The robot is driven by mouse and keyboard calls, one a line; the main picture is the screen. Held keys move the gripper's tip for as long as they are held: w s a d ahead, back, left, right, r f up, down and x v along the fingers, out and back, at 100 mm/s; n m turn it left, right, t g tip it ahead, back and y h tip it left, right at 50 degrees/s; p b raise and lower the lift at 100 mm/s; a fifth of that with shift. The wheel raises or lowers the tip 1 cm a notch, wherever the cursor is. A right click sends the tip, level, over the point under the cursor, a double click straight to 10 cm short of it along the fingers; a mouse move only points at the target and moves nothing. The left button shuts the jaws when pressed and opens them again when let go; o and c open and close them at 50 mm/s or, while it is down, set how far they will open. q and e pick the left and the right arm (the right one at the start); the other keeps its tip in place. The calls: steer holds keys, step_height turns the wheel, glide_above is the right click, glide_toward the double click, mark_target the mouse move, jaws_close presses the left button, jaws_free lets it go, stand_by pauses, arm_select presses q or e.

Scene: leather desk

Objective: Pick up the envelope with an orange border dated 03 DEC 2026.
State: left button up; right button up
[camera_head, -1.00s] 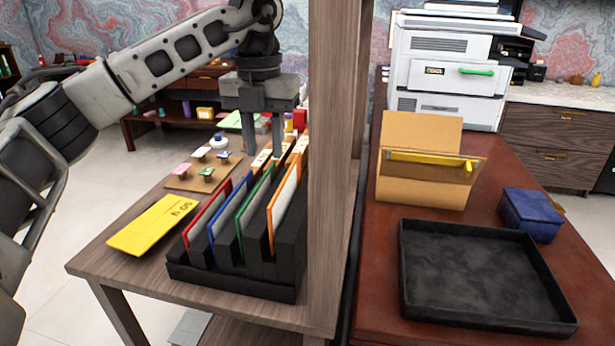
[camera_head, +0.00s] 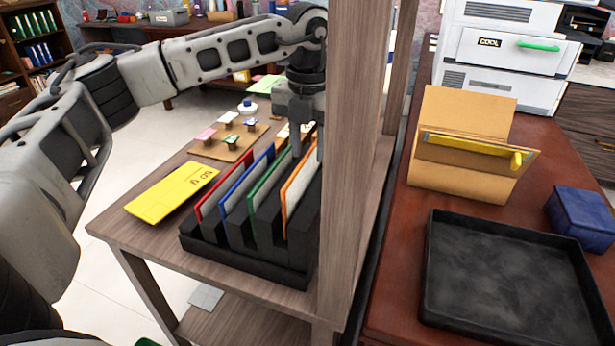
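The envelope with an orange border (camera_head: 297,187) stands upright in the rightmost slot of a black rack (camera_head: 245,258); its date cannot be read. Envelopes with red (camera_head: 222,187), blue (camera_head: 246,185) and green (camera_head: 268,186) borders stand in the slots to its left. My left gripper (camera_head: 308,147) points down at the far upper end of the orange-bordered envelope. Its fingers look apart, with nothing seen held. Whether they straddle the envelope or touch it I cannot tell. The wooden post hides part of this area. My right gripper is out of view.
A wooden post (camera_head: 352,180) rises close to the right of the rack. A yellow card (camera_head: 172,192) lies left of it, and a board with several stamps (camera_head: 228,143) behind. On the red-brown desk are a cardboard holder (camera_head: 460,180), black tray (camera_head: 520,275) and blue box (camera_head: 583,218).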

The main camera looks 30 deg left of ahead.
mark_target(307, 178)
arm_select(q)
steer(key=shift+s+f, duration=0.2)
steer(key=shift+f, duration=1.75)
jaws_close()
steer(key=shift+r, duration=0.1)
